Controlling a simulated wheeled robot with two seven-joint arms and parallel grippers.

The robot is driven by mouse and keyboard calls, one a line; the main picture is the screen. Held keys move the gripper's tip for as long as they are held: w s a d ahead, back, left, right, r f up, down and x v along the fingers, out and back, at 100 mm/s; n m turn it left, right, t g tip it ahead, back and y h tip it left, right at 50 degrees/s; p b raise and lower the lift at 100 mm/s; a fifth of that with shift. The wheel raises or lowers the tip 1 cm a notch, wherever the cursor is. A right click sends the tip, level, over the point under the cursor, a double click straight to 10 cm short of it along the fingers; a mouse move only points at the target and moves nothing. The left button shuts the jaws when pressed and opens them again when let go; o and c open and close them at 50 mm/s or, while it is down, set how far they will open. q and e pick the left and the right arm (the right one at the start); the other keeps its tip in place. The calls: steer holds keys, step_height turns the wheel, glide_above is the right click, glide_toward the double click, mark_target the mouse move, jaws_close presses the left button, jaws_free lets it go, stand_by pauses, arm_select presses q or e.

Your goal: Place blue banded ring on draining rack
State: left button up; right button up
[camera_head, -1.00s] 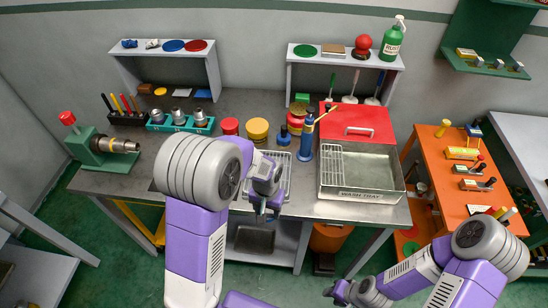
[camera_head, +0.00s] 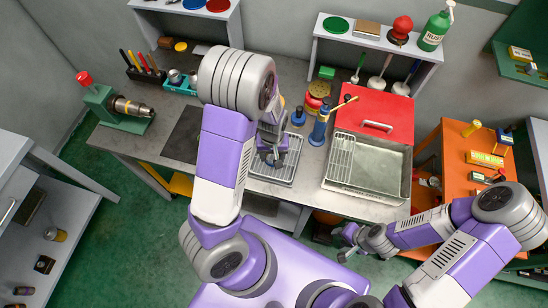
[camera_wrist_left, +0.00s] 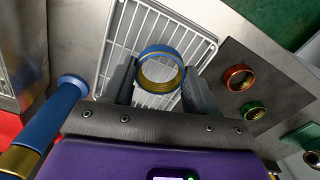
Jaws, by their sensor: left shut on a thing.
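The blue banded ring (camera_wrist_left: 162,68), blue outside with a gold inner band, sits between the two fingers of my left gripper (camera_wrist_left: 160,84) in the left wrist view. The gripper is shut on it. The white wire draining rack (camera_wrist_left: 117,30) lies behind the ring there; I cannot tell whether they touch. In the head view my left gripper (camera_head: 271,158) is over the draining rack (camera_head: 287,176) on the grey bench and hides part of it; the ring is not clear there. My right gripper (camera_head: 346,240) is low, in front of the bench; its finger opening is unclear.
A blue post with a brass end (camera_head: 321,125) stands right of the rack, beside the metal wash tray (camera_head: 366,189). A dark mat (camera_head: 183,135) lies left of the rack; in the wrist view it bears a red ring (camera_wrist_left: 239,78) and a green ring (camera_wrist_left: 253,110).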

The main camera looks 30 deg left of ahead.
arm_select(q)
step_height(320, 180, down, 4)
steer(key=shift+r, duration=0.1)
steer(key=shift+w+f, duration=0.15)
steer(key=shift+f, duration=0.05)
steer(key=shift+b, duration=0.3)
steer(key=shift+f, duration=0.2)
steer(key=o, duration=1.1)
steer(key=shift+r, duration=0.15)
